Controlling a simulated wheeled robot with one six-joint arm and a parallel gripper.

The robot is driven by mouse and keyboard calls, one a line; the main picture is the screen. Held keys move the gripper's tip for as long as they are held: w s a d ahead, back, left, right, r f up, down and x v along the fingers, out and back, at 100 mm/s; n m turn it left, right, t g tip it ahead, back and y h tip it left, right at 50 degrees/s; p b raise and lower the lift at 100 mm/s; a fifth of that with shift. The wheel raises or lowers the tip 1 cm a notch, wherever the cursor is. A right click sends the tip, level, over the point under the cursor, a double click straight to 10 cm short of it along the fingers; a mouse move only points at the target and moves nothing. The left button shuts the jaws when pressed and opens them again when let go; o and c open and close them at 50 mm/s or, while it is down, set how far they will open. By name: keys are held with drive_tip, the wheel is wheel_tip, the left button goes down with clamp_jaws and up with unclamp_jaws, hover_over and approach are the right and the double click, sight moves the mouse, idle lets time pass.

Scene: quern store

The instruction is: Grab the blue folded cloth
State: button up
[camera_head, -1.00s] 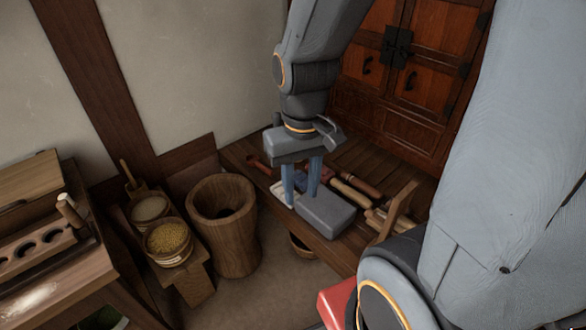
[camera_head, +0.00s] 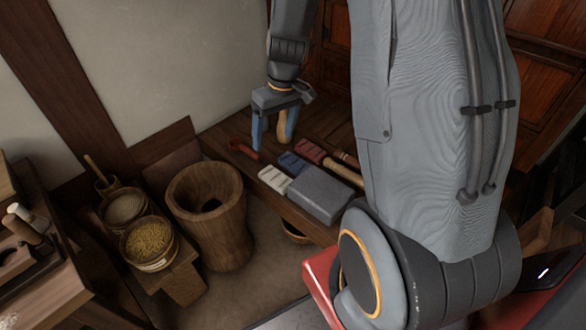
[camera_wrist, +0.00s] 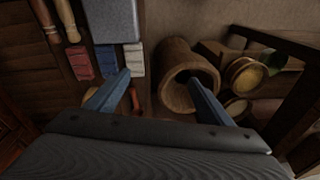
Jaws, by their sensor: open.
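The blue folded cloth (camera_head: 293,163) lies on the wooden bench, between a white folded cloth (camera_head: 275,179) and a red folded cloth (camera_head: 310,151). It also shows in the wrist view (camera_wrist: 106,61), just beyond the tip of the left finger. My gripper (camera_head: 270,141) is open and empty, with blue fingers pointing down. In the head view it is to the left of and behind the blue cloth, near a red ladle-like thing (camera_head: 243,149). In the wrist view its fingertips (camera_wrist: 159,75) are spread, apart from the cloth.
A grey block (camera_head: 319,193) sits in front of the cloths. Wooden rolling-pin-like tools (camera_head: 343,173) lie to their right. A large wooden mortar (camera_head: 207,215) and grain tubs (camera_head: 149,243) stand left of the bench. A wall is behind my gripper.

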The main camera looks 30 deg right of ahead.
drive_tip(key=w+d+f+n+b, duration=0.1)
drive_tip(key=w+d+f, duration=0.3)
drive_tip(key=f, duration=0.1)
drive_tip(key=w+d+f+b, duration=0.2)
drive_tip(key=w+d+f, duration=0.15)
drive_tip(key=f, duration=0.25)
drive_tip(key=n+t+b, duration=0.1)
drive_tip(key=b, duration=0.1)
approach(295, 162)
drive_tip(key=shift+w+a+f, duration=0.3)
drive_tip(key=shift+w+f, duration=0.05)
drive_tip(key=shift+f, duration=0.15)
drive_tip(key=shift+t, duration=0.3)
drive_tip(key=x, duration=0.7)
drive_tip(key=shift+s+d+f, duration=0.15)
drive_tip(key=shift+s+f, duration=0.1)
drive_tip(key=shift+s, duration=0.05)
drive_tip(key=shift+r, duration=0.1)
drive_tip(key=c, duration=1.2)
